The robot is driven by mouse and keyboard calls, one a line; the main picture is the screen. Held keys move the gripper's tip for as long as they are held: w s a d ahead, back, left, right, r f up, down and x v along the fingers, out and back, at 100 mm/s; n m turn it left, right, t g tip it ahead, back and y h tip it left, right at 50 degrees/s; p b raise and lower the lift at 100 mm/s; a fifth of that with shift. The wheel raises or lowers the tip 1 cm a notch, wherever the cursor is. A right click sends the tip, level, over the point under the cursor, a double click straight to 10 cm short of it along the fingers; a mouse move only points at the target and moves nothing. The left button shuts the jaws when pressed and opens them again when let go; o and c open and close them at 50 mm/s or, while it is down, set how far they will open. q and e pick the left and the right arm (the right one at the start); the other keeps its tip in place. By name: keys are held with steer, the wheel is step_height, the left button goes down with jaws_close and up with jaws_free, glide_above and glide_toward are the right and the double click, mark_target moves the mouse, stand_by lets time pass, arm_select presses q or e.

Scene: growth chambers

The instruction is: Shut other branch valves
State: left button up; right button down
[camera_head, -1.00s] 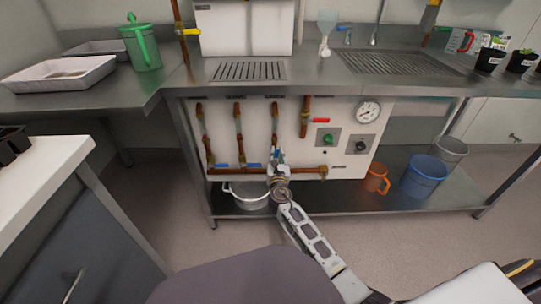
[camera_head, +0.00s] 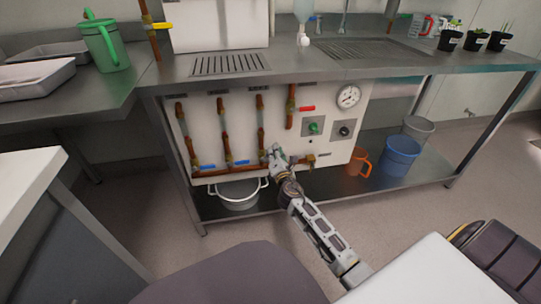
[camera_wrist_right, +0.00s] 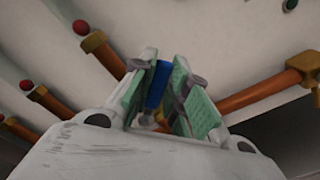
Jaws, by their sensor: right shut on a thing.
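A white panel (camera_head: 228,114) under the bench carries copper branch pipes joined to a horizontal pipe along its bottom. Two blue valve handles, the left one (camera_head: 207,167) and the middle one (camera_head: 241,162), lie horizontally. My right gripper (camera_head: 275,154) is at the third branch's valve, low on the panel. In the right wrist view, the third blue handle (camera_wrist_right: 157,85) stands between its green finger pads, and the gripper is shut on it. The gripper largely hides this handle in the head view. My left gripper is out of view.
A round gauge (camera_head: 348,96), a green knob (camera_head: 314,128) and a dark knob (camera_head: 345,130) sit right of the pipes. A white pot (camera_head: 238,195), an orange jug (camera_head: 358,163) and a blue bucket (camera_head: 401,156) stand on the lower shelf.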

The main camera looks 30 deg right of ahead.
steer(key=shift+s+d+f+m+b, duration=0.1)
steer(key=shift+d+f+m+b, duration=0.2)
steer(key=shift+f+m, duration=0.75)
steer(key=shift+s+d+f+m+b, duration=0.1)
steer(key=shift+d+f+m+b, duration=0.25)
steer(key=shift+m, duration=1.25)
steer(key=shift+d+f+m+b, duration=0.15)
steer(key=shift+f+m+b, duration=0.15)
steer(key=shift+f+m, duration=0.8)
steer(key=shift+r+m, duration=0.25)
steer(key=shift+m, duration=0.1)
steer(key=c, duration=1.4)
jaws_free()
steer(key=shift+r, duration=0.1)
